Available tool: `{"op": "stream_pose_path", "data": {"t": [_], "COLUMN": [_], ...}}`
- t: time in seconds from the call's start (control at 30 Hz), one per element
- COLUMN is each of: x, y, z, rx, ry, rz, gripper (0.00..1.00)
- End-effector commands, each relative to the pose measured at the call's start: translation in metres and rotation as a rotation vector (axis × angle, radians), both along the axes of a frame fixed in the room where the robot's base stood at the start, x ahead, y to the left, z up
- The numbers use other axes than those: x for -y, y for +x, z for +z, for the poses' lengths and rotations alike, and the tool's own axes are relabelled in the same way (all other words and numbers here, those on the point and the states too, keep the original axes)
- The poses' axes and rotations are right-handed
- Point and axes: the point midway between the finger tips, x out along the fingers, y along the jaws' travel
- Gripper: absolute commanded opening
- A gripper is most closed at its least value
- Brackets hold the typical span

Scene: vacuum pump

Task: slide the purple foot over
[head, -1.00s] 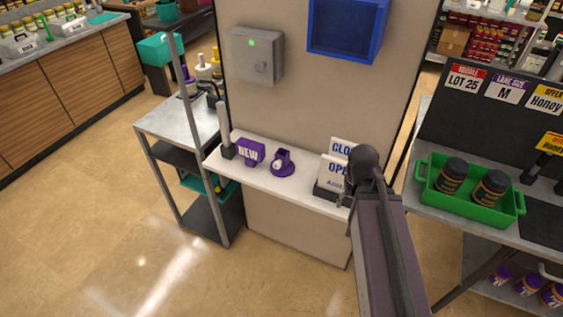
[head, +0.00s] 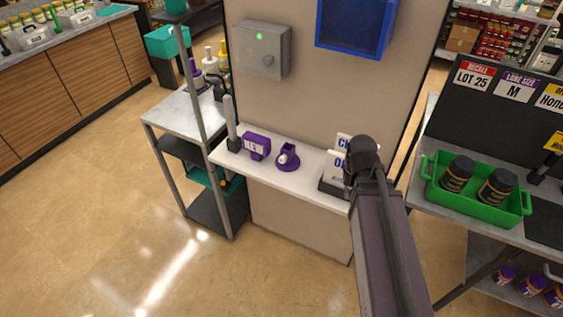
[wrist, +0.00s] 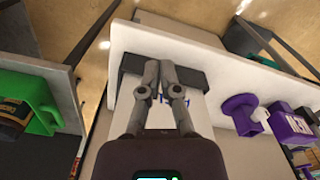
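The purple foot (head: 288,158) has a round base with a short upright socket and a white part on its side. It stands on the white shelf (head: 316,170), and it also shows in the wrist view (wrist: 242,113), right of my gripper. My gripper (wrist: 159,64) appears shut, its fingertips close together with nothing seen held between them. It hangs over the dark sign holder and its sign, apart from the foot. In the head view my arm hides the fingers.
A purple NEW block (head: 256,146) and a grey upright post (head: 231,123) stand left of the foot. A sign in a dark holder (head: 333,188) is to its right, with bare shelf between. A green tray (head: 475,205) with dark jars sits on the right table.

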Motion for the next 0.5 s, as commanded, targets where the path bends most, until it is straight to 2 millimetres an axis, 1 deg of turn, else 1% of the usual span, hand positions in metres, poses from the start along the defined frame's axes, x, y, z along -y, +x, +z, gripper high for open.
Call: {"op": "stream_pose_path", "data": {"t": [0.03,0.17,0.27,0.37,0.4,0.47,0.5], "x": [-0.010,-0.040,-0.071,-0.104,-0.119,-0.141,-0.155], "y": [0.013,0.041,0.064,0.085,0.093,0.104,0.111], "z": [0.002,0.007,0.010,0.014,0.015,0.017,0.018], "rx": [0.000,0.000,0.000,0.000,0.000,0.000,0.000], "ry": [0.000,0.000,0.001,0.001,0.001,0.001,0.001], "rz": [-0.009,-0.060,-0.107,-0.159,-0.179,-0.209,-0.228], "gripper": [0.00,0.00,0.00,0.00,0.00,0.00,0.00]}}
